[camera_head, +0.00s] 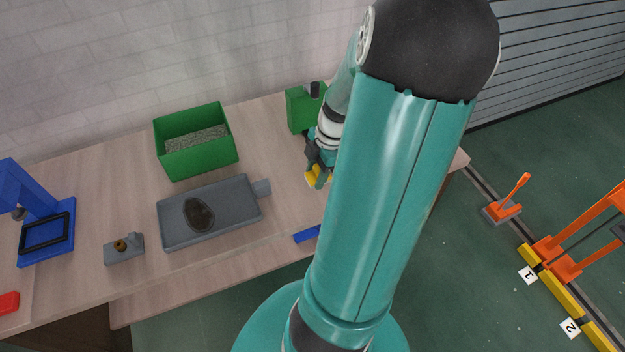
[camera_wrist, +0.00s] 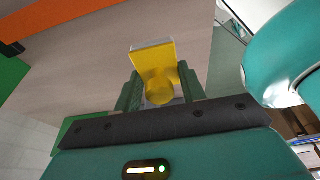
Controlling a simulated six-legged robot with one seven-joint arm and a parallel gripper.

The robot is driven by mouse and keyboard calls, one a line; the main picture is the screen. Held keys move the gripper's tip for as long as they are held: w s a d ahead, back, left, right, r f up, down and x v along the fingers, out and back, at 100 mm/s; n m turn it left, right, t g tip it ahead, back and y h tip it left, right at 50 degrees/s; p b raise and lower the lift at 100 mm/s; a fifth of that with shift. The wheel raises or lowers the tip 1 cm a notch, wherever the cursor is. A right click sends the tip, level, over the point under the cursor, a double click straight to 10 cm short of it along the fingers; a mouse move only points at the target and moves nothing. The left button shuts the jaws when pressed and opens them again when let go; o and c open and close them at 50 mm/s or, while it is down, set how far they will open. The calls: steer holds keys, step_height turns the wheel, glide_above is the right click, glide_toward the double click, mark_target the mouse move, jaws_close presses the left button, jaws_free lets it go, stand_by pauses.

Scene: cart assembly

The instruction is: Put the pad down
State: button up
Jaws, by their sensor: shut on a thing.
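The yellow pad (camera_wrist: 157,62) has a flat head with a pale grey edge and a rounded stem. My gripper (camera_wrist: 160,88) is shut on its stem, one green finger on each side. In the head view the pad (camera_head: 318,179) shows as a small yellow patch below my gripper (camera_head: 317,167), over the right part of the wooden table (camera_head: 270,150). My own arm hides part of this area. I cannot tell whether the pad touches the table.
A green bin (camera_head: 173,162) with grey granules stands at the back. A grey tray (camera_head: 235,219) with a dark oval patch lies in front. A green box (camera_head: 300,110) is behind my gripper. A blue bar (camera_head: 306,234) lies near the front edge. A blue press (camera_head: 42,215) stands left.

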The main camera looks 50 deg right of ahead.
mark_target(313, 181)
steer(key=shift+w+a+f, duration=0.15)
steer(key=shift+w+f, duration=0.3)
steer(key=shift+f, duration=1.65)
steer(key=shift+f, duration=0.15)
steer(key=o, duration=1.1)
steer(key=v, duration=1.2)
steer(key=shift+w+r, duration=0.1)
steer(key=shift+r, duration=0.15)
steer(key=shift+a, duration=0.1)
